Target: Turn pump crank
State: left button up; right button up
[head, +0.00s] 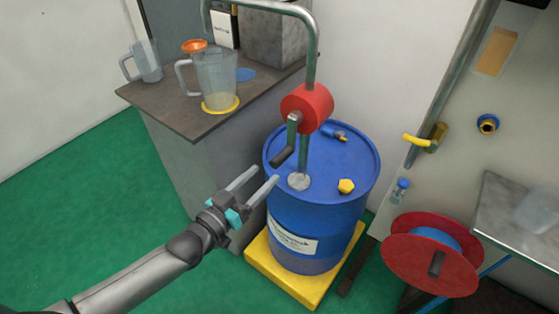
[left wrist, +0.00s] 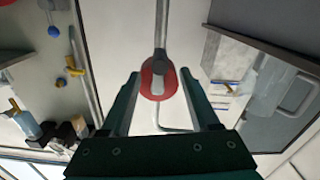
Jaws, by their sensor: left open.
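The pump has a red round body (head: 307,106) on a grey pipe above a blue drum (head: 320,215). Its crank hangs down at the front, with a grey arm and a dark grip (head: 283,157) pointing down-left. My left gripper (head: 265,175) is open and empty, with its two fingers pointing up-right toward the drum. In the head view its fingertips appear just below and left of the crank grip, apart from it. In the left wrist view the red pump body (left wrist: 147,82) appears between the two open fingers, beyond them. My right gripper is not in view.
The drum stands on a yellow base (head: 263,262). A dark-topped bench (head: 160,108) with a clear jug (head: 216,80) is behind left. A red hose reel (head: 432,254) and a door with a yellow handle (head: 417,141) are on the right. Green floor at left is clear.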

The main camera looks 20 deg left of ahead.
aim_at(273, 166)
pick_arm(q)
jog(key=b+x, duration=0.1)
jog(key=x, duration=0.6)
jog(key=shift+w+d, duration=0.1)
jog(key=shift+w, duration=0.15)
grip_shut()
dwell(0.3)
dwell(0.9)
